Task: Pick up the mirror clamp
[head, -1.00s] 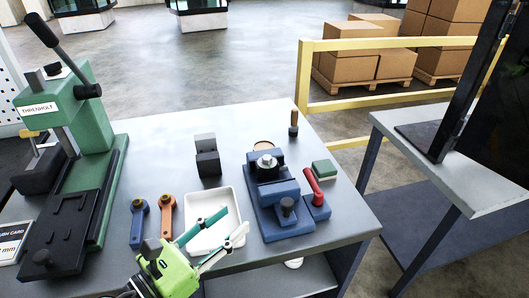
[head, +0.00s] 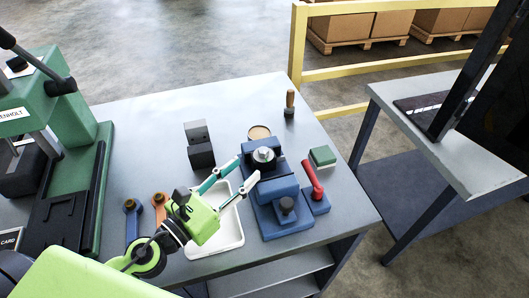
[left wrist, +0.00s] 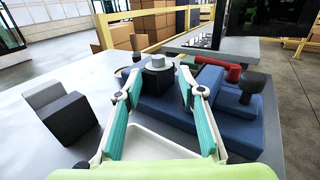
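No part is labelled as the mirror clamp. A blue fixture (head: 277,200) stands on the grey bench, with a silver nut on a black round top (head: 263,155), a black knob and a red handle (head: 312,178). My left gripper (head: 246,169) is open and empty, its teal-padded fingers pointing at the fixture's left side, above the white tray. In the left wrist view the fingers (left wrist: 159,74) spread to either side of the silver nut (left wrist: 157,62), which looks beyond the tips; contact cannot be told. My right gripper is not in view.
A dark stepped block (head: 200,148) stands left of the fixture. A white tray (head: 228,238) lies under my gripper. Blue and orange handled tools (head: 131,222) and a green press (head: 93,150) are further left. A green block (head: 322,156) and a wooden-handled tool (head: 290,103) stand right.

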